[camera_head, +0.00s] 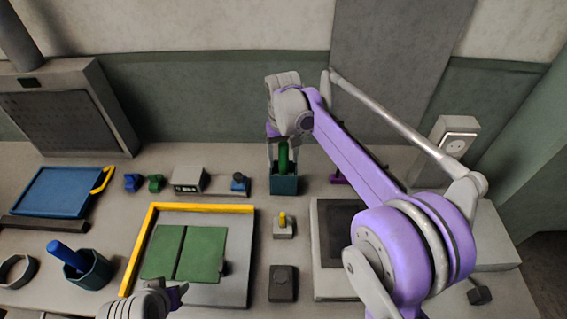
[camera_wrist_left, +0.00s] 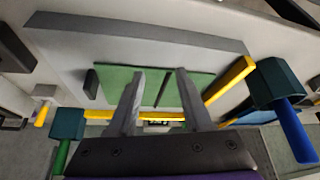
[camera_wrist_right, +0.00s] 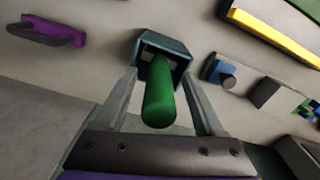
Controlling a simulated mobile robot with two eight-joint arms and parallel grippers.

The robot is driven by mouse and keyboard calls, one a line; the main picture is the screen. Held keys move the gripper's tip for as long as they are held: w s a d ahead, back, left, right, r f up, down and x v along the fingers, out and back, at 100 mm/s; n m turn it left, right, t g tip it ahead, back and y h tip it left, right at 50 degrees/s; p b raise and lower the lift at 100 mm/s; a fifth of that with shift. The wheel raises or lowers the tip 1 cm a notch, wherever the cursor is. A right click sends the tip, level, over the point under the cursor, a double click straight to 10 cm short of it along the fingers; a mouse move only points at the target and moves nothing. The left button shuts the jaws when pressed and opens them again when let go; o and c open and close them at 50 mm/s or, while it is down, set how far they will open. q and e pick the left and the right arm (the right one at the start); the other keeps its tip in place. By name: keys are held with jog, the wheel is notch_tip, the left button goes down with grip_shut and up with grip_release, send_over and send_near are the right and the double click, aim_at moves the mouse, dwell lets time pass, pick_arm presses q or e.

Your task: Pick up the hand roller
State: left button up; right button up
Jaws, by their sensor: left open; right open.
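A green handle (camera_head: 283,156) stands upright in a dark teal square holder (camera_head: 284,185) at the back middle; the part inside is hidden. My right gripper (camera_head: 283,146) is open around it from above. In the right wrist view the green handle (camera_wrist_right: 159,100) lies between the open fingers (camera_wrist_right: 160,84), with gaps on both sides. A blue handle (camera_head: 66,255) leans in another teal holder (camera_head: 92,272) at the left. I cannot tell which handle is the hand roller's. My left gripper (camera_head: 178,295) is open and empty, and in the left wrist view (camera_wrist_left: 160,76) it faces two green sheets (camera_wrist_left: 120,82).
A grey board with a yellow L-shaped edge (camera_head: 200,208) holds the green sheets. A yellow-knobbed block (camera_head: 283,226) and a dark grey block (camera_head: 283,283) stand right of it. A blue tray (camera_head: 55,191) is at the left. A purple piece (camera_wrist_right: 48,31) lies near the teal holder.

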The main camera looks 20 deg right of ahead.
jog(key=shift+f, duration=0.8)
grip_shut()
jog(key=shift+r, duration=0.15)
pick_arm(q)
jog(key=shift+w+r+p, duration=0.25)
jog(key=shift+r+p, duration=0.25)
jog(key=shift+r, duration=0.15)
jog(key=shift+w+r+p, duration=0.25)
jog(key=shift+r+p, duration=0.2)
jog(key=shift+r, duration=0.15)
pick_arm(e)
notch_tip(320, 180, up, 18)
pick_arm(q)
jog(key=shift+s, duration=0.1)
pick_arm(e)
jog(key=shift+s+f, duration=0.1)
jog(key=shift+f, duration=0.1)
